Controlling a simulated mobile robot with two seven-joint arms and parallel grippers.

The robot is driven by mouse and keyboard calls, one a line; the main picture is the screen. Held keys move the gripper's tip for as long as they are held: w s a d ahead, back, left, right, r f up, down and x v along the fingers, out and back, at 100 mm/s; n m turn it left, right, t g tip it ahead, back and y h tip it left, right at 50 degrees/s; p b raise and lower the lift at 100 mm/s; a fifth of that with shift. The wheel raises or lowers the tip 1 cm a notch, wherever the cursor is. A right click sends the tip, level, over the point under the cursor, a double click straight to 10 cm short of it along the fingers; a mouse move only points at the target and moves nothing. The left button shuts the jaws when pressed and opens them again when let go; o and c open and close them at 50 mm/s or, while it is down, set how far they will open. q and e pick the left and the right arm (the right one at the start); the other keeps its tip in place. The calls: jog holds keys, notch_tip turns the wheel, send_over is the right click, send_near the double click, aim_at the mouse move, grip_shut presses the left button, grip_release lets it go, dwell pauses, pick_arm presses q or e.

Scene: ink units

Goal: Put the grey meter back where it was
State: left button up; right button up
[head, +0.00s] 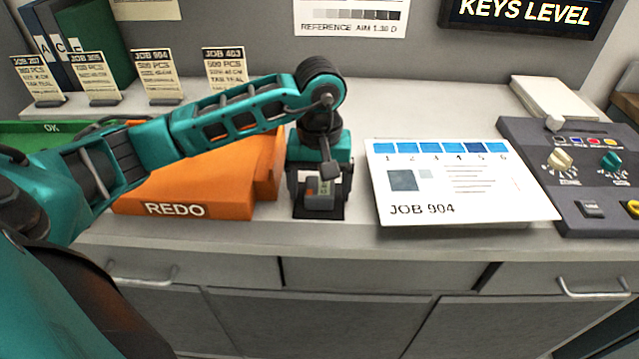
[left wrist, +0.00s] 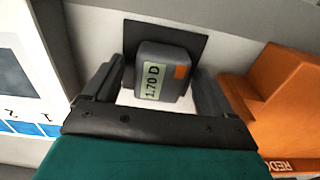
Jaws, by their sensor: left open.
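The grey meter (head: 322,201) stands on a black pad (head: 334,214) near the counter's front edge, between the orange tray and the job card. In the left wrist view the meter (left wrist: 181,92) shows a pale green display reading "1.70 D" and an orange patch; the black pad (left wrist: 196,38) shows beyond it. My left gripper (head: 318,190) points down over the meter. In the left wrist view its open fingers (left wrist: 157,85) stand on either side of the meter; some gap seems to show at each side. My right gripper is not in view.
The orange REDO tray (head: 215,185) is close on the left, with a green OK tray (head: 35,132) beyond. The JOB 904 card (head: 460,205) lies to the right. A dark control console (head: 535,160) stands at far right. Small job cards (head: 155,78) stand along the back.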

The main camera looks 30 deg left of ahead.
aim_at(319, 186)
pick_arm(q)
notch_tip(319, 186, up, 12)
dwell(0.4)
dwell(0.5)
